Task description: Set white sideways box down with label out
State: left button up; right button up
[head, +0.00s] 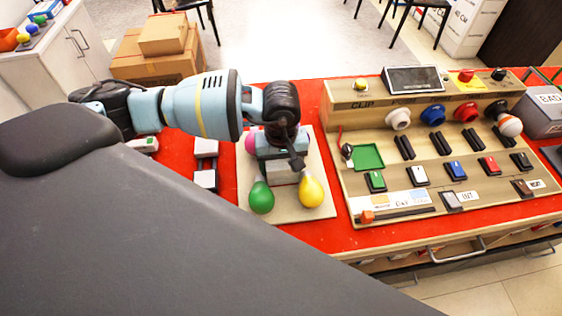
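A pale grey-white box (284,171) lies under my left gripper on a beige board, between and behind a green bulb and a yellow bulb. I cannot tell whether it is the task's white box, and no label on it is readable. My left gripper (284,155) points down just above or at this box. Its wrist hides the fingers and part of the box, so I cannot tell whether it grips it. Other white pieces (205,180) lie on the red table left of the board. My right gripper is not in view.
The beige board (315,155) bears a green bulb (261,198), a yellow bulb (311,191) and a pink round part. A beige panel (390,181) with knobs, switches and a screen stands to its right on the red table (283,95). Cardboard boxes (165,50) stand behind.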

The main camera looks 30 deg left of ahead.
pick_arm(q)
jog(key=c, duration=0.3)
jog(key=shift+r, duration=0.15)
notch_tip(320, 180, up, 10)
jog(key=shift+f, duration=0.1)
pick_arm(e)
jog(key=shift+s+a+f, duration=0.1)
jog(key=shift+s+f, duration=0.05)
